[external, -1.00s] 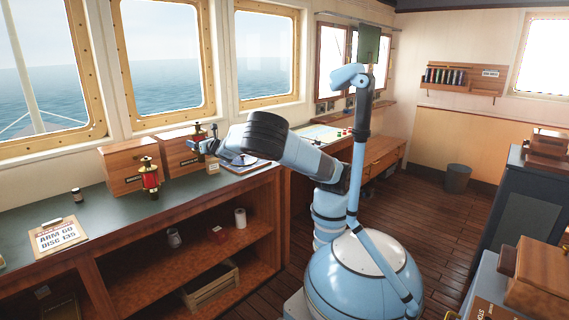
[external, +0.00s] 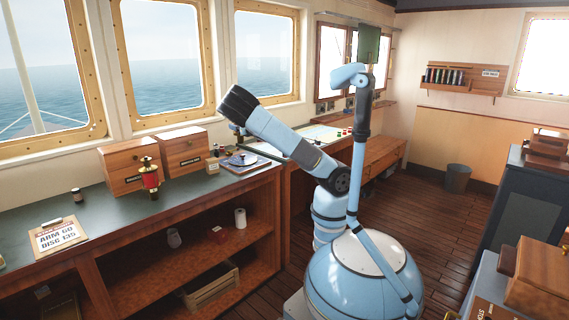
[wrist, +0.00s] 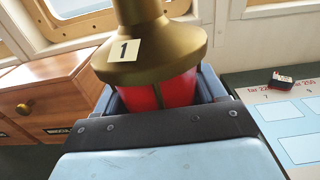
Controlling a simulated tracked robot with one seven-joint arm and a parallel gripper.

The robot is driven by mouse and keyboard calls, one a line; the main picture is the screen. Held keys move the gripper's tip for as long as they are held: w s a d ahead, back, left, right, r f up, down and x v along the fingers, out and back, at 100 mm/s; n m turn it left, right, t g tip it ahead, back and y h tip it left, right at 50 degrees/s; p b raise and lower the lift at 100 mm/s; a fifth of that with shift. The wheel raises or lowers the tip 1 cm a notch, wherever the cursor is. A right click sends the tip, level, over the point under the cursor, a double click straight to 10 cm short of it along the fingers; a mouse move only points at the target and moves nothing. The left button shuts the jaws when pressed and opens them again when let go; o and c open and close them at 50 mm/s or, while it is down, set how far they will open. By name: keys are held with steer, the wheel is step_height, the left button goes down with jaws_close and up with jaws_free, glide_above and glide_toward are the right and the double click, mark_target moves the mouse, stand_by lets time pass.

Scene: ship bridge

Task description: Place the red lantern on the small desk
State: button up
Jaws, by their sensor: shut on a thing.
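A red lantern with a brass top and a "1" label (wrist: 150,50) fills the upper middle of the wrist view. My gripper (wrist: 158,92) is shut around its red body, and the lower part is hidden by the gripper. In the external view my raised arm hides the held lantern and most of the gripper. A second red lantern with brass ends (external: 150,178) stands upright on the long counter at left, apart from my gripper. A low wooden desk (external: 384,152) stands beyond my arm, against the far window wall; I cannot tell whether it is the small desk.
Two wooden boxes (external: 122,169) (external: 183,150) stand on the counter (external: 95,215). A clipboard (external: 58,236) and a small jar (external: 77,194) lie toward its left end. A bin (external: 457,178) stands on the floor at right. Open floor (external: 425,215) lies right of the desk.

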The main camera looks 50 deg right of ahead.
steer(key=shift+s+d, duration=0.15)
steer(key=shift+d, duration=1.2)
